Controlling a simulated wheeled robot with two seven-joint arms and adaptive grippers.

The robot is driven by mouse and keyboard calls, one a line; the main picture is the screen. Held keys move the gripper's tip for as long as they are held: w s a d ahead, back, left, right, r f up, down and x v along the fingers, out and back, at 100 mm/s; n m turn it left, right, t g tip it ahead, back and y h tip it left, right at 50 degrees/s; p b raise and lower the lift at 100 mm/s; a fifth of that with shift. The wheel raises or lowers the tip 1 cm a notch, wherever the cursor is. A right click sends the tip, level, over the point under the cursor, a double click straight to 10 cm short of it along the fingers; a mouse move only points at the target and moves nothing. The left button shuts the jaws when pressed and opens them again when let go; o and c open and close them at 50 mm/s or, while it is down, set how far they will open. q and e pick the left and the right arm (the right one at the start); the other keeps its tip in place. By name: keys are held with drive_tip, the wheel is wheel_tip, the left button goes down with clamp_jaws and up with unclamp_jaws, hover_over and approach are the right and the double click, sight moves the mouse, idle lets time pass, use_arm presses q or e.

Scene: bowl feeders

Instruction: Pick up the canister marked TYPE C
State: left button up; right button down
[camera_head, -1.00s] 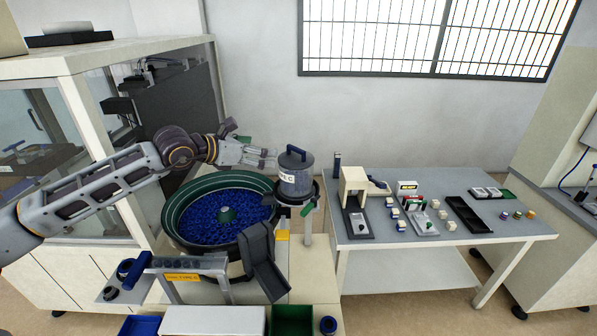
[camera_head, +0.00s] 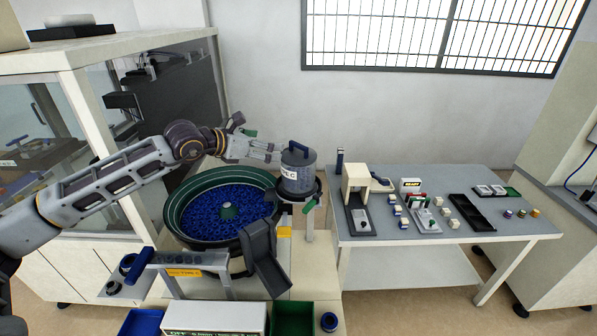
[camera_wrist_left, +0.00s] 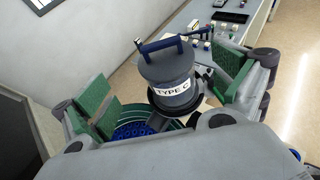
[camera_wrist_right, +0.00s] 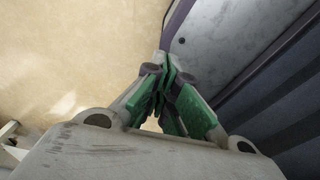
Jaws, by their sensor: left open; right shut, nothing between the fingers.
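The grey canister (camera_head: 297,172) with a blue handle stands upright on a small round stand beside the bowl feeder. In the left wrist view the canister (camera_wrist_left: 172,77) shows a white label reading TYPE C. My left gripper (camera_head: 277,152) is just left of the canister at about the height of its upper part. In the left wrist view my left gripper (camera_wrist_left: 165,95) is open, with green pads spread to either side of the canister; I cannot tell whether they touch it. My right gripper (camera_wrist_right: 168,95) is shut and empty in its wrist view, and is not seen in the head view.
The bowl feeder (camera_head: 177,222), full of blue parts, lies below my left arm. A grey chute (camera_head: 263,260) is in front of the stand. A table (camera_head: 480,237) with small blocks and trays stands to the right. A glass cabinet (camera_head: 85,130) is at left.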

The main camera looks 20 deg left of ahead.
sight(297, 147)
use_arm(q)
drive_tip(key=p+x, duration=0.1)
drive_tip(key=x, duration=0.6)
drive_tip(key=shift+p, duration=0.4)
use_arm(e)
drive_tip(key=shift+a+r, duration=0.25)
drive_tip(key=shift+r, duration=0.25)
drive_tip(key=shift+a+r, duration=0.2)
drive_tip(key=shift+r, duration=0.25)
use_arm(q)
drive_tip(key=shift+d+f, duration=0.1)
drive_tip(key=shift+w, duration=0.15)
use_arm(e)
drive_tip(key=shift+r, duration=0.1)
use_arm(q)
drive_tip(key=shift+p+x, duration=0.9)
drive_tip(key=shift+x, duration=0.75)
drive_tip(key=shift+w+d+f, duration=0.35)
drive_tip(key=shift+w+f, duration=0.15)
use_arm(e)
drive_tip(key=shift+a+r, duration=0.2)
drive_tip(key=shift+r, duration=0.3)
drive_tip(key=shift+a+r, duration=0.15)
drive_tip(key=shift+r, duration=0.35)
drive_tip(key=shift+d, duration=0.25)
